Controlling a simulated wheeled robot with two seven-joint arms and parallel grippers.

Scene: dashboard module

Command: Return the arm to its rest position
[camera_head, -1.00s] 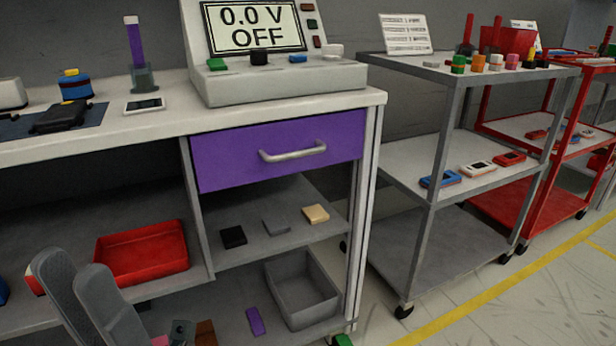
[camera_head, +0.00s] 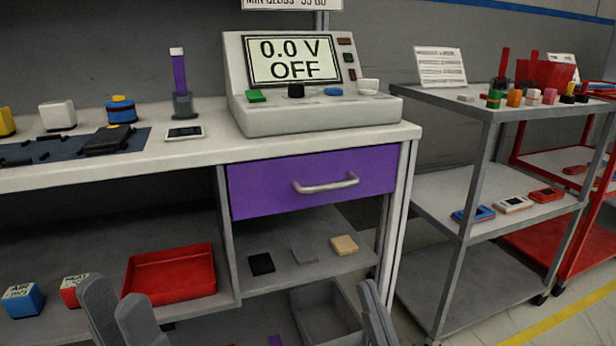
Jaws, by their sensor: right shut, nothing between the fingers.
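My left gripper (camera_head: 118,300) is at the lower left, pointing up. Its two grey fingers stand apart with nothing seen between them, in front of the lower shelf and the red tray (camera_head: 172,292). My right gripper (camera_head: 370,290) is at the bottom centre right, in front of the bench's right leg and the grey bin (camera_head: 345,300). Its fingers are close together and empty. The rest of both arms is below the picture.
The workbench (camera_head: 200,152) carries a power supply (camera_head: 310,118) reading "0.0 V OFF". Its purple drawer (camera_head: 260,190) is closed. Small blocks lie on the shelf below. A grey cart (camera_head: 470,186) stands to the right, with a red cart behind. Floor shows at the lower right.

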